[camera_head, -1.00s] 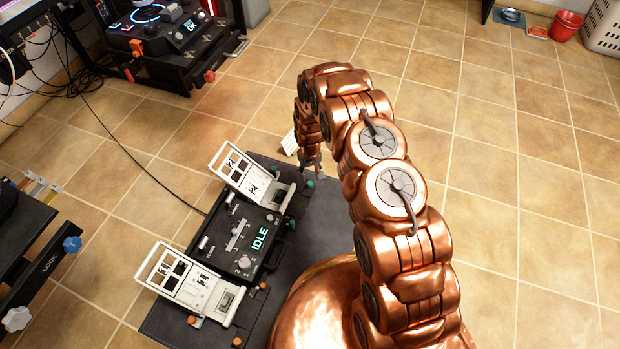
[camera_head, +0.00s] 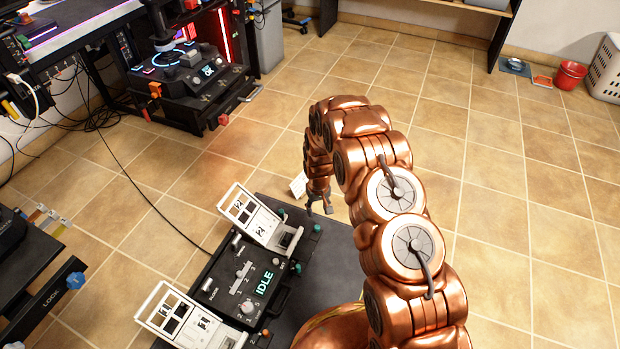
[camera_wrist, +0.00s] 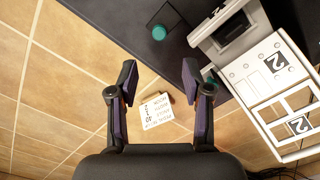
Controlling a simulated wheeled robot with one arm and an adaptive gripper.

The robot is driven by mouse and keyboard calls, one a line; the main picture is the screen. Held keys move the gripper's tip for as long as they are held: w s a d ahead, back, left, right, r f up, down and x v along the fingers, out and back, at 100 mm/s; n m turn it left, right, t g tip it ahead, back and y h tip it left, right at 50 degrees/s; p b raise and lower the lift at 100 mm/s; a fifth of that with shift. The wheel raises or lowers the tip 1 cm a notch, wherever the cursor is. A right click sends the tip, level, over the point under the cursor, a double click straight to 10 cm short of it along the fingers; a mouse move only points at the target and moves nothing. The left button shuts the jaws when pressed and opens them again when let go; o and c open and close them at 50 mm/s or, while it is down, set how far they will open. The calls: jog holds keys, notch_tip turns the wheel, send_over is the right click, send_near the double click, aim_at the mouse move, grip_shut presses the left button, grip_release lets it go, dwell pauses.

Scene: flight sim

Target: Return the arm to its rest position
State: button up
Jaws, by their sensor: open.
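My copper arm rises from the lower right of the head view and bends over at the top. My gripper (camera_head: 320,207) hangs at its end, pointing down near the far corner of the black control panel (camera_head: 233,276). In the wrist view my gripper (camera_wrist: 157,85) has its two dark fingers wide apart, with nothing between them. A white card with printed text (camera_wrist: 158,110) lies on the floor beyond the fingers. It also shows beside the gripper in the head view (camera_head: 298,185).
The panel has a lit "IDLE" display (camera_head: 265,283) and two raised white frames, a far one (camera_head: 250,215) and a near one (camera_head: 178,314). A black machine (camera_head: 190,80) stands at the back left. A red bucket (camera_head: 570,75) is at the far right. Tiled floor on the right is clear.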

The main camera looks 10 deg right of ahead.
jog(key=s+r+p, duration=0.5)
jog(key=r+p, duration=0.1)
jog(key=r, duration=1)
jog(key=s+r+p, duration=0.4)
jog(key=r+p, duration=0.2)
jog(key=r, duration=0.9)
jog(key=s+r+p, duration=0.5)
jog(key=r+p, duration=0.2)
jog(key=r, duration=0.9)
jog(key=s+r+m+g+p, duration=0.1)
jog(key=s+r+p, duration=1.8)
jog(key=s+r, duration=1)
notch_tip(320, 180, up, 3)
jog(key=shift+d+f+m+g, duration=0.1)
jog(key=shift+d+m+g, duration=0.1)
jog(key=shift+m+g, duration=0.2)
jog(key=shift+c, duration=0.7)
jog(key=shift+d, duration=0.15)
